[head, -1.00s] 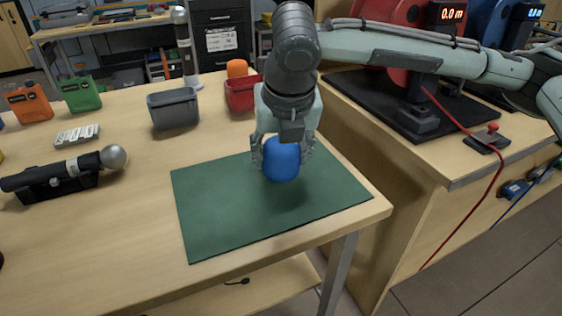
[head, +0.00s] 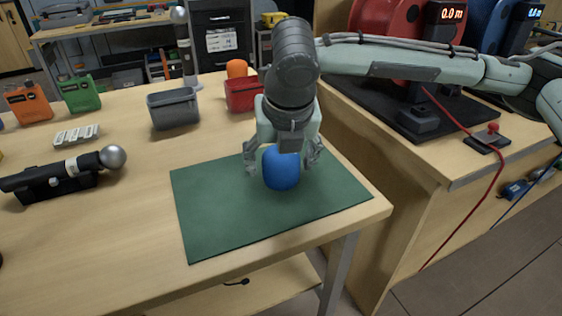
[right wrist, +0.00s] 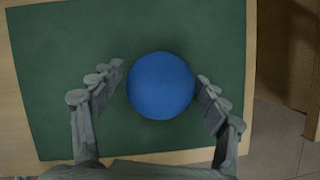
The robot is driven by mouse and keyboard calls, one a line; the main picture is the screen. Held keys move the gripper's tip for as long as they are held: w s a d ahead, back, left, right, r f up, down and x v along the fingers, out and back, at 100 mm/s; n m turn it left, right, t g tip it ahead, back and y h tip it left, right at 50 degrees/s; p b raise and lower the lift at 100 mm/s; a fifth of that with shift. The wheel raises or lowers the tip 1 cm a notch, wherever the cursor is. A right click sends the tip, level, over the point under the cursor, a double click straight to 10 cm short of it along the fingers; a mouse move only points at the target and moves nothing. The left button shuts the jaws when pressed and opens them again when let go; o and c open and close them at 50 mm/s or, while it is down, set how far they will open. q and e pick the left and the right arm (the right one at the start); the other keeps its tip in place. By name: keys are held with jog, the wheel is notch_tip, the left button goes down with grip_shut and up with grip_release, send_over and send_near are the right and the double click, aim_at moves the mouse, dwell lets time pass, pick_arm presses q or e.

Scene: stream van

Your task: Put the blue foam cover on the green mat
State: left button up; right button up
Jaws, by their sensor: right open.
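The blue foam cover (head: 281,170) stands on the green mat (head: 215,222), towards the mat's far right part. It also shows as a round blue top in the right wrist view (right wrist: 161,86), with the mat (right wrist: 60,60) around it. My right gripper (head: 281,168) is above and around the cover. Its fingers are spread, one on each side, with a gap to the cover on the left and a small one on the right in the wrist view (right wrist: 158,95). My left gripper is out of view.
A microphone (head: 75,168) lies on a black stand at left. Cable reels (head: 400,30) stand on the right bench.

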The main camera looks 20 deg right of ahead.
jog(key=v, duration=0.2)
jog(key=shift+r, duration=0.35)
pick_arm(q)
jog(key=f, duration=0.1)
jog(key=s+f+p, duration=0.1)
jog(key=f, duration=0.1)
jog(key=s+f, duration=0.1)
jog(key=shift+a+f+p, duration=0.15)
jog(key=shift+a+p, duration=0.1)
jog(key=shift+p, duration=0.05)
pick_arm(e)
jog(key=v, duration=0.9)
